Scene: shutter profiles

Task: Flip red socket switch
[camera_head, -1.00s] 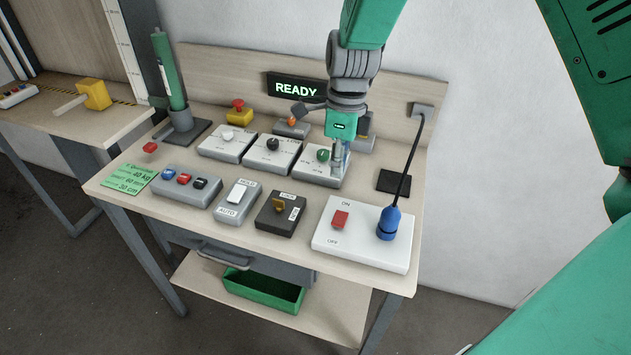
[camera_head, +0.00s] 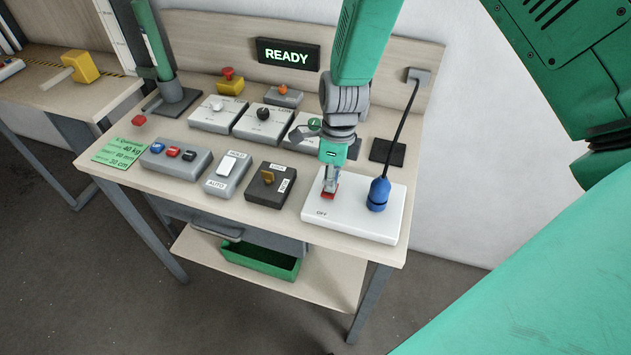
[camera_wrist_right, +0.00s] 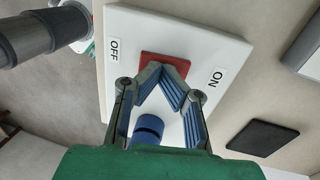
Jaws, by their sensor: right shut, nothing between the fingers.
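The red switch (camera_head: 331,195) sits on the white socket plate (camera_head: 350,229) at the front right of the bench, mostly hidden behind my right gripper (camera_head: 331,186). In the right wrist view the red switch (camera_wrist_right: 168,60) lies between the OFF and ON labels. My right gripper (camera_wrist_right: 164,67) is shut and empty, with its fingertips right over the switch; whether they touch it I cannot tell. Which way the switch is tilted is also unclear. The blue plug (camera_head: 378,194) stands in the plate beside the gripper. My left gripper is out of view.
A black cable runs from the plug to a wall outlet (camera_head: 419,76).

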